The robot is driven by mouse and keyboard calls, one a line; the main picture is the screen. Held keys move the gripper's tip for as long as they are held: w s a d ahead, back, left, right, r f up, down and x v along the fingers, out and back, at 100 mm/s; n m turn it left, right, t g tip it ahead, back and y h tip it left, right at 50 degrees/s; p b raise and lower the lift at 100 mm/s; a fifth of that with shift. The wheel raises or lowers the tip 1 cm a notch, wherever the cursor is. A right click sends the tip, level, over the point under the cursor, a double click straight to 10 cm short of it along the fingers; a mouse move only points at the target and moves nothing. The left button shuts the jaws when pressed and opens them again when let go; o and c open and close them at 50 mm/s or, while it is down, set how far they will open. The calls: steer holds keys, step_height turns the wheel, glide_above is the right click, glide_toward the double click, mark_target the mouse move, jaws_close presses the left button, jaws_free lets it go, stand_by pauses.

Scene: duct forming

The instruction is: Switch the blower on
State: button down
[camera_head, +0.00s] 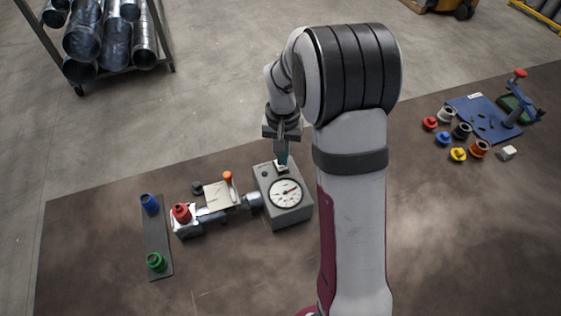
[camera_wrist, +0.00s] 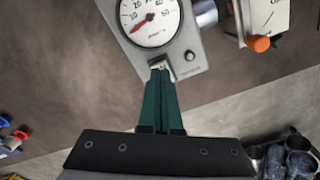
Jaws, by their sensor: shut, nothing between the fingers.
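The blower is a grey box (camera_head: 284,212) with a round white gauge (camera_head: 287,193), on the brown table left of my arm. Its gauge (camera_wrist: 149,20) shows large in the wrist view with a red needle. A small light switch (camera_wrist: 160,65) sits on the box's edge below the gauge in that view, beside a small dark green round button or lamp (camera_wrist: 189,55). My gripper (camera_head: 282,160) is shut and empty, its green fingertips (camera_wrist: 160,74) right at the switch. The fingers partly cover the switch, so its position and any contact are unclear.
A duct with a red fitting (camera_head: 182,213), a pale plate and an orange knob (camera_head: 228,177) joins the blower's left side. A dark strip (camera_head: 157,240) holds blue and green fittings. Coloured spools and a blue board (camera_head: 483,117) lie far right. Table front is clear.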

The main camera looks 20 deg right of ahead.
steer(key=shift+f, duration=0.9)
stand_by(0.7)
steer(key=shift+r, duration=3.5)
steer(key=s+a+r, duration=0.1)
steer(key=s+a, duration=0.2)
steer(key=s, duration=0.6)
steer(key=s+a+r+y, duration=0.1)
steer(key=s+a+r, duration=0.1)
steer(key=s, duration=0.6)
steer(key=s+a+r, duration=0.2)
steer(key=s+a, duration=0.3)
steer(key=s, duration=0.4)
steer(key=shift+s+r+y, duration=0.25)
steer(key=shift+s+y, duration=0.05)
steer(key=shift+y, duration=0.1)
steer(key=shift+w+n, duration=0.1)
steer(key=shift+n, duration=0.2)
